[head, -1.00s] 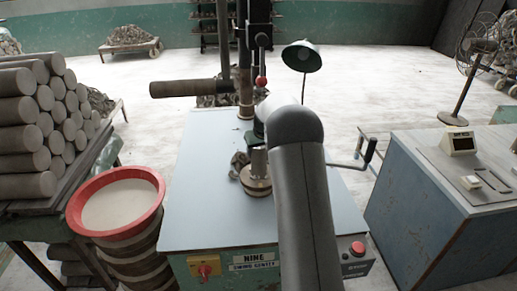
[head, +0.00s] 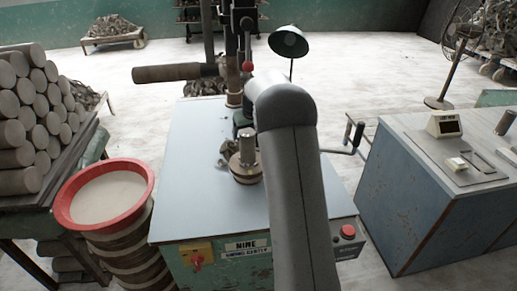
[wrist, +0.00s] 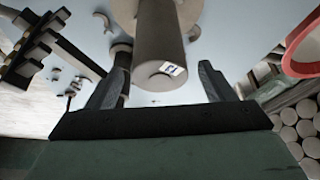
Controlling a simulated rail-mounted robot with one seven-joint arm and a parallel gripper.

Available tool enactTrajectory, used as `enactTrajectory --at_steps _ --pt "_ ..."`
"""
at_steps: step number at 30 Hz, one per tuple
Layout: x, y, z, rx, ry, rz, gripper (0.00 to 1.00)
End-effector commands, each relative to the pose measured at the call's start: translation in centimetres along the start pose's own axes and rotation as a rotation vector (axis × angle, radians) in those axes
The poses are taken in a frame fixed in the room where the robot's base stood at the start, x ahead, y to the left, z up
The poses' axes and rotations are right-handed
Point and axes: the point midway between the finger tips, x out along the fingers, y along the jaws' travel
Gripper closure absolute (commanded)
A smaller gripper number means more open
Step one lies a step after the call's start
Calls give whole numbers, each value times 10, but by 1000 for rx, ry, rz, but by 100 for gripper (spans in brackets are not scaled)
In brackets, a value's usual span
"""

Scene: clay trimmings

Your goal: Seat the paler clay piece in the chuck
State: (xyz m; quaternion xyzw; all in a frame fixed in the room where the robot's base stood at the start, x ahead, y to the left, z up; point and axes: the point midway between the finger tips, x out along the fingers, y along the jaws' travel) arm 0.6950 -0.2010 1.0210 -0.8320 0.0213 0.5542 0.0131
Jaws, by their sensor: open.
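A pale grey clay cylinder (head: 247,150) stands upright in the round tan chuck (head: 247,174) on the pale blue bench. In the wrist view the cylinder (wrist: 160,62) points its end, with a small white label, toward the camera, and the chuck's round rim (wrist: 200,20) shows behind it. My gripper (wrist: 162,72) is open, one finger to each side of the cylinder's end, with visible gaps. In the head view my arm hides most of the gripper. A darker grey cylinder (head: 505,122) stands on the console at the right edge.
A red-rimmed tub (head: 70,222) and stacked clay logs (head: 25,125) are at the left. Trimmings (head: 228,150) lie beside the chuck. A machine column with a brown horizontal bar (head: 168,73) rises behind. A blue console (head: 410,215) stands right. The bench's left part is clear.

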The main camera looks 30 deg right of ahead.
Motion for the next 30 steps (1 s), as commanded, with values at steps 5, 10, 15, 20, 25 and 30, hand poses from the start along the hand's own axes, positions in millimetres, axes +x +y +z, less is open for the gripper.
enactTrajectory --at_steps 5,10,15,20,25,30 --pt "-12 0 48 3 -2 0 24" --pt "-27 0 81 3 -2 0 24" --pt "-37 0 102 3 -2 -1 24" --pt "-41 0 110 1 -2 -1 24" --pt "-50 -15 118 -4 -15 -10 24" --pt "-91 -92 186 -28 -106 -47 24"
